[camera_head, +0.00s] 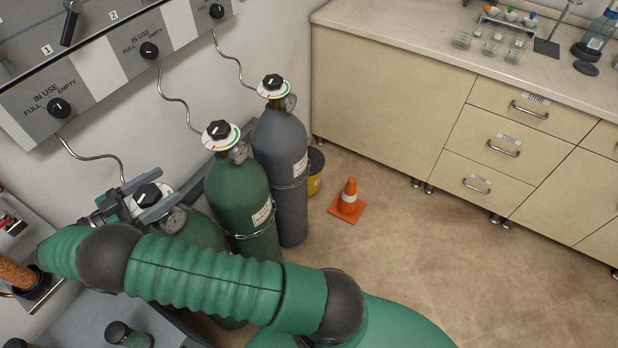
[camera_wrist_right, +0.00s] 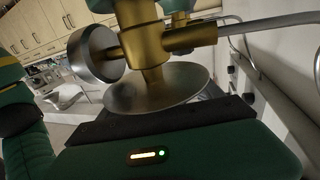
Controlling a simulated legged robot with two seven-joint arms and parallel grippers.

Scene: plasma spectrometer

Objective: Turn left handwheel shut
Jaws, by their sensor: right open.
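The left handwheel (camera_head: 146,194) is a black knob with a white pointer line. It sits over a pale dial disc on the left green gas cylinder (camera_head: 199,232). My right gripper (camera_head: 148,201) is at this handwheel, its grey fingers apart on either side of it; I cannot tell whether they touch it. In the right wrist view the brass valve body (camera_wrist_right: 150,45), its round gauge (camera_wrist_right: 95,53) and the disc (camera_wrist_right: 160,88) are close to the gripper. The handwheel itself is hidden there. My left gripper is not in view.
A middle green cylinder (camera_head: 238,190) and a grey cylinder (camera_head: 280,150) stand just right, with their own handwheels. Curved pipes lead to the wall panel (camera_head: 95,75). An orange cone (camera_head: 349,198) stands on open floor before cream cabinets (camera_head: 390,90).

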